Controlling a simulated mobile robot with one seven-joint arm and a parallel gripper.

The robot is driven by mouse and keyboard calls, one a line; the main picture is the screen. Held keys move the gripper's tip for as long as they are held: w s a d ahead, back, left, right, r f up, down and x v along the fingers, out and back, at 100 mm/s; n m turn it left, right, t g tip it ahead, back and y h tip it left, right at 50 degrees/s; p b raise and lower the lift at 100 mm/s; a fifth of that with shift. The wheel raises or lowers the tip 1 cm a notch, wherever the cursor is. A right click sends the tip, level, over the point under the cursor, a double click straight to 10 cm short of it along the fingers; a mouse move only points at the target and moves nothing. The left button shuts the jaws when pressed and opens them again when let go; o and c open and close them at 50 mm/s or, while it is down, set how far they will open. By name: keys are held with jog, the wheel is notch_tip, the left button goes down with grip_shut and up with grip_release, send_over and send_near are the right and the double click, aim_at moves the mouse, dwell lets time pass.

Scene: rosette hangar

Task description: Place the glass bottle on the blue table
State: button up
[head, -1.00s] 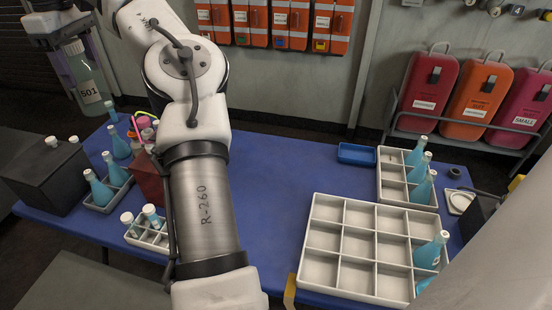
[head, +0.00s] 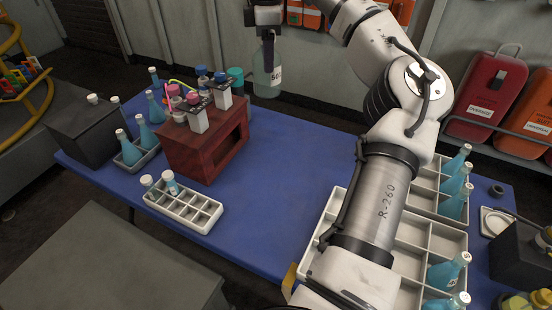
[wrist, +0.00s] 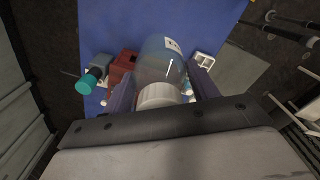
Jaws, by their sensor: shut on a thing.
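The glass bottle (head: 267,72) is a clear greenish bottle with a label. My gripper (head: 267,36) is shut on its upper part and holds it upright above the far edge of the blue table (head: 295,165). In the wrist view, the bottle (wrist: 163,62) lies between the two fingers of my gripper (wrist: 162,88), its white cap (wrist: 160,95) toward the camera. Blue tabletop (wrist: 200,25) shows below it. In the head view, the fingers hide the bottle's top.
A red wooden rack (head: 190,150) with several vials stands left of centre. A teal-capped bottle (head: 236,77) is behind it. A small white tray (head: 205,212) is at front left. A white divided tray (head: 415,240) with blue flasks fills the right. The middle is clear.

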jog(key=s+a+f+n+b, duration=0.2)
jog(key=s+a+f+n, duration=0.7)
jog(key=n, duration=0.8)
notch_tip(320, 180, down, 20)
jog(key=p, duration=0.1)
jog(key=shift+w+d+f+p, duration=0.25)
jog(key=shift+w+d+p, duration=0.05)
jog(key=shift+w+p, duration=0.1)
jog(key=o, duration=0.6)
jog(key=shift+f, duration=0.2)
jog(key=o, duration=0.5)
jog(key=shift+r, duration=0.1)
notch_tip(320, 180, up, 12)
jog(key=b, duration=0.2)
jog(key=shift+r, duration=0.15)
